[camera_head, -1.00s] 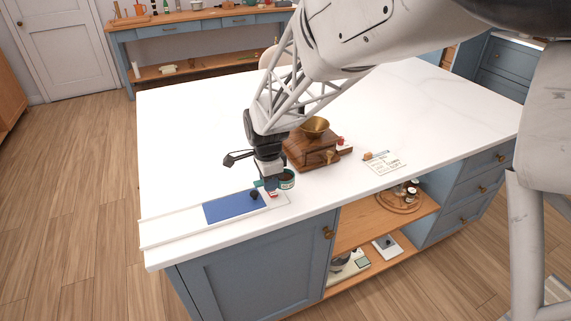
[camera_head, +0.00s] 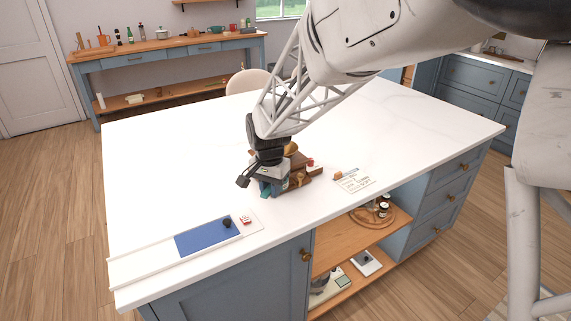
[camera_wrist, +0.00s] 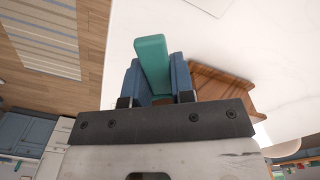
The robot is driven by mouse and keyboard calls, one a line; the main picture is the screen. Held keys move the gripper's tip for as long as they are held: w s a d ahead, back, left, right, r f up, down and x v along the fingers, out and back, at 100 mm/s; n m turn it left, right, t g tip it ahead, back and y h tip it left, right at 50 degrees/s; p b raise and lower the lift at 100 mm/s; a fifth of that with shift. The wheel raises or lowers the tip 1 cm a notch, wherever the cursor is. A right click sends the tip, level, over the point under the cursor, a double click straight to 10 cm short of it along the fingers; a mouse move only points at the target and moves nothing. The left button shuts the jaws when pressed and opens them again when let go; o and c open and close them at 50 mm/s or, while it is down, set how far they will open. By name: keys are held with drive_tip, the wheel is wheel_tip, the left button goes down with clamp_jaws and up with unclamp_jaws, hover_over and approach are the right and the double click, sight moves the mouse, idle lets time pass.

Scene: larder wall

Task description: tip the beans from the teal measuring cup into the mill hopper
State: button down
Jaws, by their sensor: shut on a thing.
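My gripper (camera_head: 270,186) is shut on the teal measuring cup. In the wrist view the cup's teal handle (camera_wrist: 152,62) stands between the two blue fingers. In the head view the gripper and cup are above the counter, close in front of the wooden mill (camera_head: 305,174). The mill also shows in the wrist view (camera_wrist: 222,88), right of the fingers. The brass hopper (camera_head: 291,149) on the mill is partly hidden behind my wrist. The cup's bowl is hard to make out, and no beans can be seen. I cannot tell the cup's tilt.
A blue pad (camera_head: 205,237) with a black knob lies on a white strip at the front left. A small red-and-white item (camera_head: 246,220) is beside it. A written card (camera_head: 356,180) lies right of the mill. The white counter (camera_head: 165,160) is clear to the left and behind.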

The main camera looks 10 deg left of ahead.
drive_tip(key=w+d+r+n, duration=0.4)
drive_tip(key=w+d+n, duration=0.2)
drive_tip(key=w+d, duration=0.35)
drive_tip(key=w+r+n, duration=0.2)
drive_tip(key=w+r, duration=0.2)
drive_tip(key=w, duration=0.3)
drive_tip(key=w+r+n, duration=0.2)
drive_tip(key=w+r, duration=0.1)
drive_tip(key=w, duration=0.5)
drive_tip(key=shift+w+r+n, duration=0.2)
drive_tip(key=shift+r+n, duration=0.1)
drive_tip(key=shift+r, duration=0.1)
drive_tip(key=shift+a, duration=0.1)
drive_tip(key=s+a+r+t+h, duration=0.2)
drive_tip(key=s+a+t+h, duration=0.3)
drive_tip(key=t+h, duration=0.1)
drive_tip(key=shift+a, duration=0.25)
drive_tip(key=shift+s+a+r+t+h, duration=0.1)
drive_tip(key=shift+r+t+h, duration=0.05)
drive_tip(key=shift+t+h, duration=0.45)
drive_tip(key=shift+s+a+r+t+h, duration=0.15)
drive_tip(key=shift+t+h, duration=0.25)
drive_tip(key=shift+h, duration=0.3)
drive_tip(key=shift+d, duration=0.1)
